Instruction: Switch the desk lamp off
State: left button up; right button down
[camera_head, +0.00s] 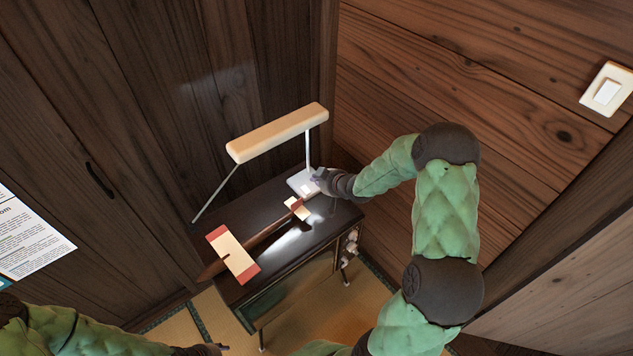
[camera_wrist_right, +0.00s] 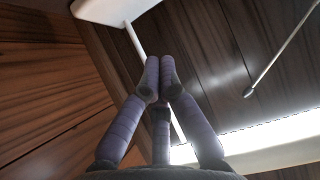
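The desk lamp has a long cream head (camera_head: 278,132) on a thin pole, with a white base (camera_head: 300,184) on the dark desk top. In the wrist view its underside (camera_wrist_right: 265,146) glows bright white, and its white base (camera_wrist_right: 108,9) shows at the top left. My right gripper (camera_head: 316,177) is at the base's right side in the head view; whether it touches cannot be told. Its purple fingers (camera_wrist_right: 160,75) are drawn together in the wrist view, with nothing seen between them. My left gripper (camera_head: 208,350) is at the bottom edge, far from the lamp; its fingers are unclear.
The dark desk (camera_head: 265,200) stands in a corner between wooden walls. A wooden-handled item with a cream, red-ended block (camera_head: 232,254) lies on it, near a smaller similar block (camera_head: 296,208). A wall switch (camera_head: 607,90) is far right. Tatami floor (camera_head: 330,315) shows in front.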

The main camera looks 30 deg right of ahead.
jog(key=b, duration=0.3)
send_over(306, 189)
notch_tip(306, 189, down, 5)
jog(key=shift+s+f, duration=0.1)
jog(key=shift+f, duration=0.05)
notch_tip(306, 189, down, 2)
jog(key=shift+f, duration=0.1)
jog(key=shift+w+f+b, duration=0.2)
jog(key=shift+f+b, duration=0.15)
jog(key=shift+f, duration=0.1)
jog(key=shift+w+a+f+g+p, duration=0.1)
jog(key=shift+w+g+p, duration=0.15)
jog(key=shift+g+p, duration=0.65)
jog(key=shift+f, duration=0.3)
jog(key=shift+s+t, duration=0.15)
jog(key=shift+t, duration=0.15)
